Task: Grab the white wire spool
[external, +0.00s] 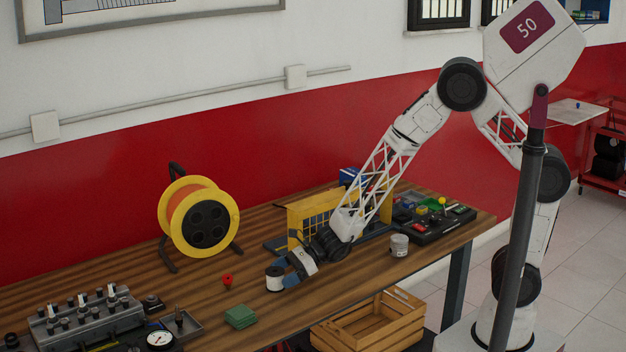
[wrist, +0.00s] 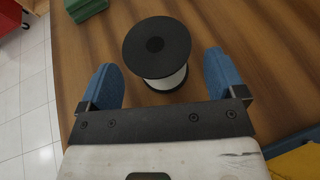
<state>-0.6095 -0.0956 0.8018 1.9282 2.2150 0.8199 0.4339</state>
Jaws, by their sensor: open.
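The white wire spool (wrist: 168,82) stands upright on the wooden table in the wrist view, with a black disc on top and white winding below. In the external view the spool (external: 274,281) is at the end of my arm, near the table's front edge. My gripper (wrist: 159,62) is open, with one blue finger on each side of the spool. Gaps show between both fingers and the spool in the wrist view. In the external view my gripper (external: 290,275) is low over the table, right beside the spool; its far finger is hard to make out.
A green block stack (external: 240,317) and a small red piece (external: 227,280) lie left of the spool. A yellow cable reel (external: 198,217) stands behind. A yellow frame (external: 306,219) is close to my arm. A grey-white can (external: 399,245) stands to the right.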

